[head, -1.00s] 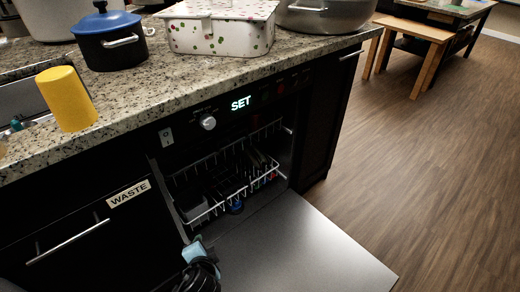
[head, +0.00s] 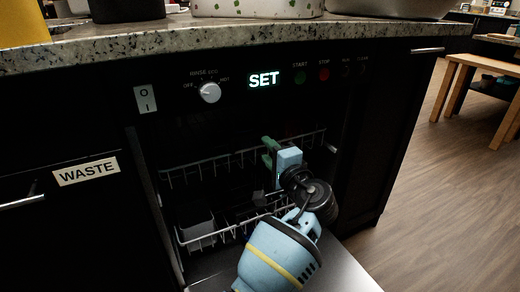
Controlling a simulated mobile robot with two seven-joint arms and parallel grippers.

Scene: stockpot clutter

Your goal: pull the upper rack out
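The dishwasher stands open under the counter. Its upper rack (head: 205,164) is a white wire rack that shows as a rim running across the dark opening. The gripper body hides part of the rim, and I cannot tell whether the fingers touch or close on the wire.
The lower rack (head: 214,235) sits below with a grey container in it. The dishwasher door (head: 350,275) lies folded down at the bottom. The control panel with its white knob (head: 210,92) is above. The granite counter (head: 250,32) holds pots. Wooden floor at right is free.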

